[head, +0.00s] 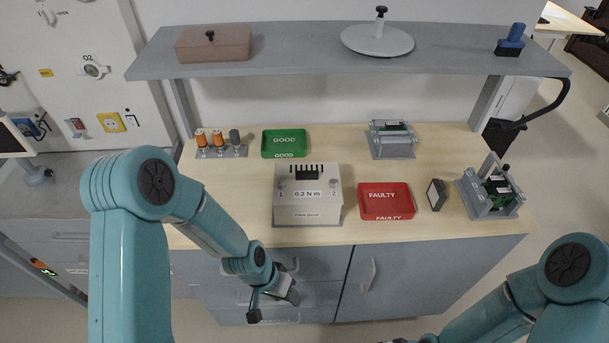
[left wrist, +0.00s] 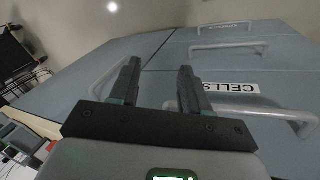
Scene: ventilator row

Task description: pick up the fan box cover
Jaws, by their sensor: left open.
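A pinkish, see-through box-shaped cover (head: 228,46) with a small black knob on top sits at the left end of the grey shelf; it looks like the fan box cover. A pale box (head: 308,212), marked "0.2 N m" and with a small label that I read as fan box, stands on the worktop. My left gripper (head: 272,304) is open and empty, low in front of the cabinet, well below the cover. Its two fingers also show apart in the left wrist view (left wrist: 157,88). My right gripper is almost wholly cut off at the bottom edge of the head view.
The grey shelf (head: 290,62) also bears a round white lid (head: 377,42) and a blue-handled tool (head: 511,40). On the worktop are a green tray (head: 285,154), a red tray (head: 414,202), orange cylinders (head: 201,138) and two fixtures. Drawer handles (left wrist: 200,90) face my left gripper.

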